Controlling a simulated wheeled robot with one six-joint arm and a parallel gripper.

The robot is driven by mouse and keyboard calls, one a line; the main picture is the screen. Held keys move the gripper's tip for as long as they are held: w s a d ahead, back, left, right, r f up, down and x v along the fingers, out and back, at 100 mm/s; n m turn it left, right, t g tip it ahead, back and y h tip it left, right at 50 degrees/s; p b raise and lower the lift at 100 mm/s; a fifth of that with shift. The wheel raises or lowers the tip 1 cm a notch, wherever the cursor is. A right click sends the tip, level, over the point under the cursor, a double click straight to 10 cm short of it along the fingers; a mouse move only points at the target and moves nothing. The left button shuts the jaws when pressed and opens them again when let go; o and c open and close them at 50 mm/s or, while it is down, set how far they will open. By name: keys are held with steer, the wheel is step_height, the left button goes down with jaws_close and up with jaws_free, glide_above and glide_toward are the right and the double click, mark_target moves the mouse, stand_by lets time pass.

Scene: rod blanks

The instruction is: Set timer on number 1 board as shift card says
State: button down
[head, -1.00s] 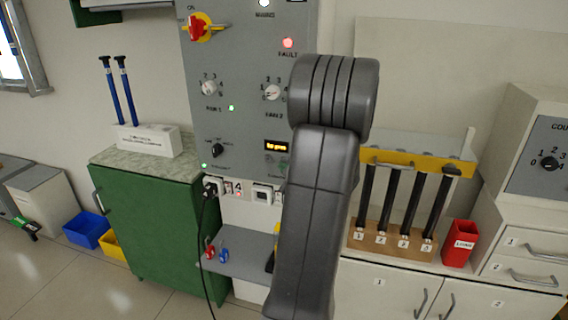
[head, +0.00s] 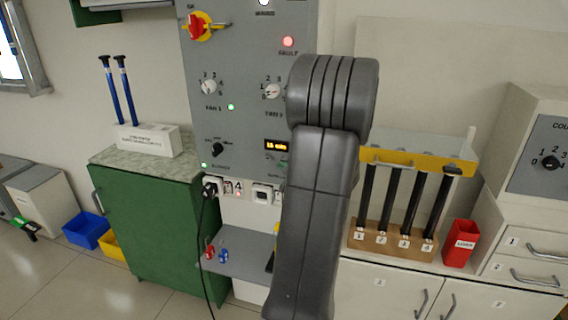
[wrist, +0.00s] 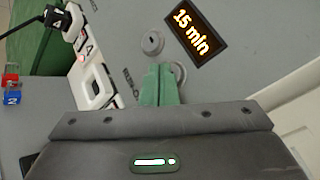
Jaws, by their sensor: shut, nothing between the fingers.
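A grey control board (head: 240,60) stands in the middle of the head view. Its small timer display (head: 276,146) glows orange and reads "15 min" in the wrist view (wrist: 194,32). Beside the display are two round grey buttons, one clear of my gripper (wrist: 152,43) and one partly behind my fingertips (wrist: 179,72). My gripper (wrist: 160,84) has green fingers, shut and empty, at the board face by the second button; I cannot tell whether they touch it. In the head view my arm hides most of my gripper. I cannot make out a shift card.
The board also carries a red-and-yellow switch (head: 200,26), a red fault lamp (head: 288,41) and fan knobs (head: 208,87). A black plug (head: 211,188) with a hanging cable sits below. A rod rack (head: 420,161) and red bin (head: 460,243) stand right.

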steer(key=shift+s+a, duration=0.15)
steer(key=shift+s, duration=0.45)
steer(key=s+b, duration=0.1)
steer(key=s+a+b, duration=0.1)
steer(key=s, duration=0.2)
steer(key=shift+s+a+b, duration=0.3)
steer(key=shift+s+b, duration=0.05)
steer(key=shift+b, duration=0.05)
steer(key=shift+w, duration=0.1)
stand_by(0.3)
steer(key=shift+s+a+p, duration=0.3)
steer(key=shift+s+p, duration=0.3)
steer(key=shift+s, duration=0.35)
steer(key=shift+s+a+p, duration=0.3)
steer(key=shift+s+p, duration=0.3)
steer(key=shift+s, duration=0.35)
